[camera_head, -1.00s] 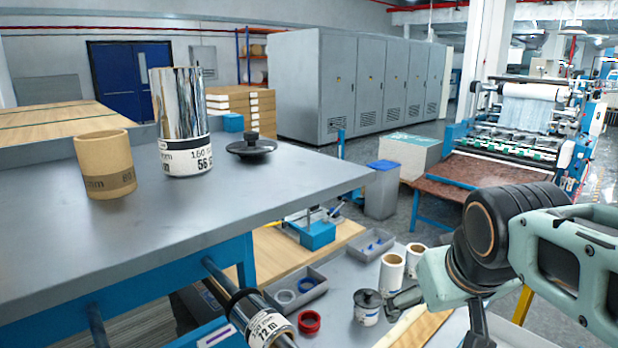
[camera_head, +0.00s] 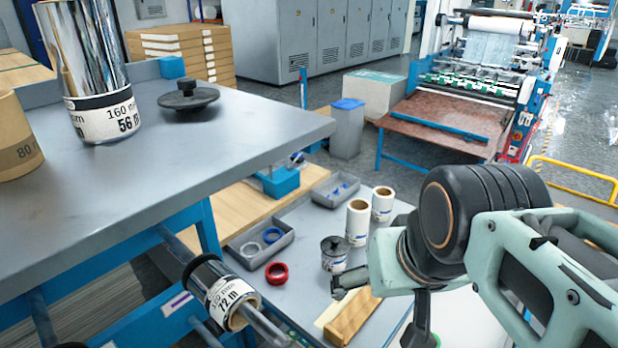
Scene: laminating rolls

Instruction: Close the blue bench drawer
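A blue front with a pale label strip, which looks like the bench drawer (camera_head: 178,318), shows at the lower left under the grey bench top (camera_head: 235,130). A shaft with a labelled roll partly covers it. The bottom edge of the picture cuts it off, so I cannot tell how far it stands out. My gripper (camera_head: 352,282) shows only in part as a dark end at the lower middle, to the right of the blue front and apart from it. My mint-coloured arm hides much of the gripper, and its finger opening does not show.
The shaft roll (camera_head: 230,301) sticks out beside the blue front. A lower table holds a red ring (camera_head: 276,272), white rolls (camera_head: 358,222), a grey tray (camera_head: 262,262) and a wooden block (camera_head: 352,318). A silver roll (camera_head: 85,70) and a black disc (camera_head: 188,97) stand on the bench.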

